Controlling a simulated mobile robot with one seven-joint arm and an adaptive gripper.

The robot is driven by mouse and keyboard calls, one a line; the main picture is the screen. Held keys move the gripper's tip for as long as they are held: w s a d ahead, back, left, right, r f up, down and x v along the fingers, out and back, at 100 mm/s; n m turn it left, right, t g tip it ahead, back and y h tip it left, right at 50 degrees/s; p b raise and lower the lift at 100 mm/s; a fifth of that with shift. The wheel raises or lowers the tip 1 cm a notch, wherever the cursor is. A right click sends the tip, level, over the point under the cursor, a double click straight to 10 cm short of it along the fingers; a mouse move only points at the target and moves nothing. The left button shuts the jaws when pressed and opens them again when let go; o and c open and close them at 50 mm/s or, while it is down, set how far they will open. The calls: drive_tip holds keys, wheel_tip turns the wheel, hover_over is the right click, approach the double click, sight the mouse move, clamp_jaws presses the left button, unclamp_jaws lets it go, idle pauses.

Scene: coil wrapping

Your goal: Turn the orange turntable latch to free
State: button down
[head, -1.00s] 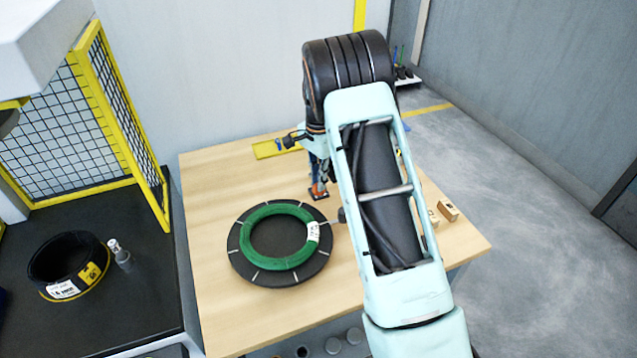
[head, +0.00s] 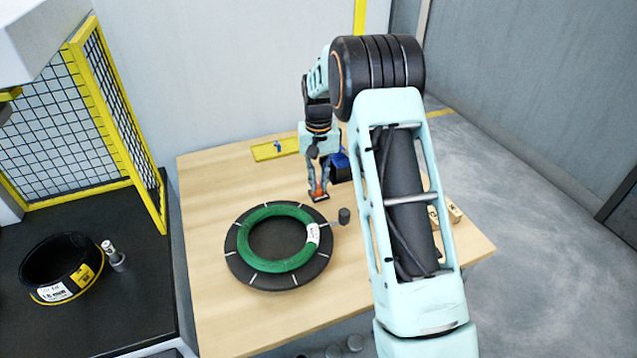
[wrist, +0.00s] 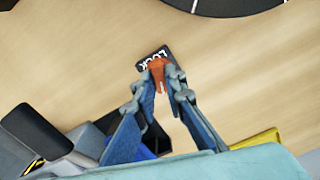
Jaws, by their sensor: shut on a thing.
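The orange latch (wrist: 158,70) sits on a small black plate marked LOCK (wrist: 147,60) on the wooden table, just behind the turntable. My gripper (wrist: 160,82) is shut on the latch, with a fingertip on each side of it. In the head view my gripper (head: 318,190) points down at the table, and the latch shows as a small orange spot between the fingertips. The black round turntable (head: 240,268) with white marks carries a green coil (head: 246,243) with a white label. The fingers hide part of the latch.
A yellow tray (head: 263,153) lies at the table's back edge. A dark blue-black object (head: 341,168) stands right beside my gripper. A dark knob (head: 344,215) is at the turntable's right. Small wooden blocks (head: 454,212) lie at the right. The table's left front is bare.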

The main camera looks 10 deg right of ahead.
sight(318, 185)
drive_tip(key=shift+n, duration=1.5)
drive_tip(key=c, duration=2)
unclamp_jaws()
wheel_tip(318, 185, up, 12)
drive_tip(key=shift+r, duration=0.1)
